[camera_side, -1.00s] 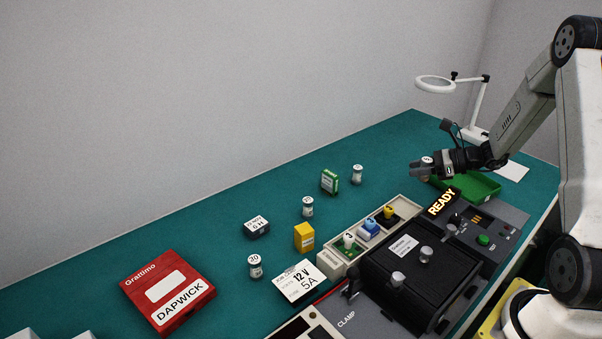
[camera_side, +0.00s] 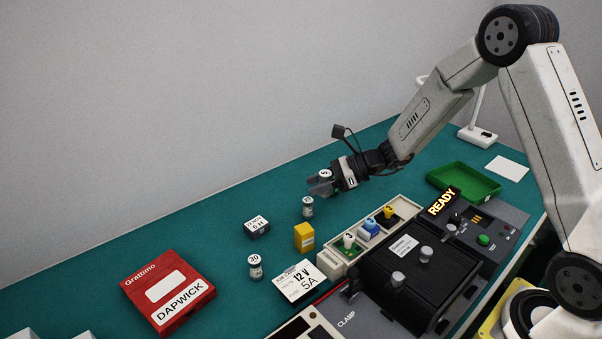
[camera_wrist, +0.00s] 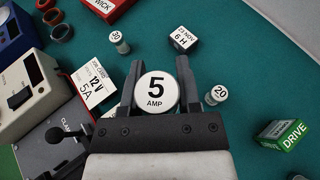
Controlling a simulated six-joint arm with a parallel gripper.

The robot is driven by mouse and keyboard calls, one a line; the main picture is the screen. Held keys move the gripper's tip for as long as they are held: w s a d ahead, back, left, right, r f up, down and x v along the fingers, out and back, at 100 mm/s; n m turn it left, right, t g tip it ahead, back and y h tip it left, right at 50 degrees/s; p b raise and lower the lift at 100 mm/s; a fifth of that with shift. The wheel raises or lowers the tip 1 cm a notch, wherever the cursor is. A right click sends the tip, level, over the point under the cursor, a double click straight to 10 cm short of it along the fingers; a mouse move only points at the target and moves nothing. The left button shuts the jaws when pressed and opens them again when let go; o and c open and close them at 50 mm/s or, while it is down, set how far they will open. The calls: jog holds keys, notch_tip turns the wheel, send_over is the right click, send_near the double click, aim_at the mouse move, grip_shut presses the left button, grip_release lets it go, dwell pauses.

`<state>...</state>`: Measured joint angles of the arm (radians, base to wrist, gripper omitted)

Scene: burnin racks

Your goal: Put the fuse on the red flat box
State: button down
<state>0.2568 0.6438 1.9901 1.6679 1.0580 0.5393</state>
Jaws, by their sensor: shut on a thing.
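My gripper (camera_side: 320,186) is shut on a fuse with a white round top marked 5 AMP (camera_wrist: 156,92). The fuse's top also shows in the side view (camera_side: 326,174). The gripper holds it above the bench, near a standing fuse marked 20 (camera_wrist: 217,94). The red flat box (camera_side: 160,284) marked DAPWICK lies at the front left of the bench, well left of the gripper. Only its edge shows at the top of the wrist view (camera_wrist: 108,8). Its top is bare apart from labels.
The tester (camera_side: 410,270) stands at right. A green tray (camera_side: 465,180) is behind.

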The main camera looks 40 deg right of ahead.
jog(key=s+a+n+g+y, duration=0.1)
jog(key=s+a+n+g, duration=0.1)
jog(key=a, duration=1.1)
jog(key=s+a+r+n+g+y, duration=0.1)
jog(key=s+a, duration=0.3)
jog(key=a, duration=1)
jog(key=shift+s+a+r+n+g, duration=0.3)
jog(key=shift+s+n+g, duration=0.15)
jog(key=shift+g, duration=0.35)
jog(key=shift+w, duration=0.1)
send_over(176, 290)
jog(key=shift+s+d+f, duration=0.1)
jog(key=shift+s+f, duration=0.05)
jog(key=shift+f, duration=2.2)
jog(key=shift+s+f, duration=0.1)
jog(key=shift+f, duration=2.2)
jog(key=shift+w+f, duration=0.25)
jog(key=shift+f, duration=1.6)
